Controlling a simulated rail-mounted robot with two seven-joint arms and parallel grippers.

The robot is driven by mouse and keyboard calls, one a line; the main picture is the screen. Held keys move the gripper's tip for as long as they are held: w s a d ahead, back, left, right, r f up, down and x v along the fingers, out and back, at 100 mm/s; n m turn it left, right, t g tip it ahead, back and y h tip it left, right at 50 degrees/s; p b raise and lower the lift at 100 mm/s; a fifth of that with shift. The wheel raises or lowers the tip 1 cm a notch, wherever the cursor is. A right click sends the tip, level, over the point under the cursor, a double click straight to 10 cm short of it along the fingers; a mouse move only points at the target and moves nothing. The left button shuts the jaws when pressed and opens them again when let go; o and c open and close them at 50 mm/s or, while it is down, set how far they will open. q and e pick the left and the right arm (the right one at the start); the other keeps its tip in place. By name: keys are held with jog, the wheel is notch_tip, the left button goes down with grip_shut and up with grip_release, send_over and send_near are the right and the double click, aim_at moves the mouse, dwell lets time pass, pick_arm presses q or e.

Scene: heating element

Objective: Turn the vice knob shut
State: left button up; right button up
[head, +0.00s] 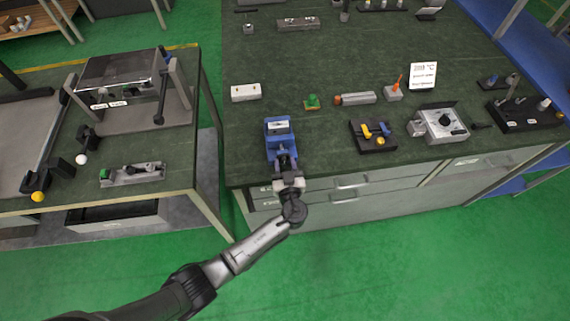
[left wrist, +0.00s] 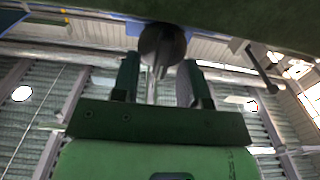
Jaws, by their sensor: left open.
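The blue vice (head: 280,147) stands at the front edge of the dark green bench top, its screw end towards me. My left gripper (head: 288,180) is at this near end, just past the bench edge, and hides most of the knob in the head view. In the left wrist view a round grey knob (left wrist: 161,42) with a narrow bar hanging below it shows just beyond the fingertips. The left fingers (left wrist: 159,75) are open, one to each side of the bar. I cannot tell whether they touch it. My right gripper is in neither view.
Bench drawers (head: 345,196) lie under the front edge, close to my left arm. A black block with yellow and blue parts (head: 373,136) stands right of the vice. A white block (head: 245,92) lies behind it to the left. A side table (head: 180,187) stands left.

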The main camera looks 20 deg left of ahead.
pick_arm(q)
grip_shut()
dwell(0.3)
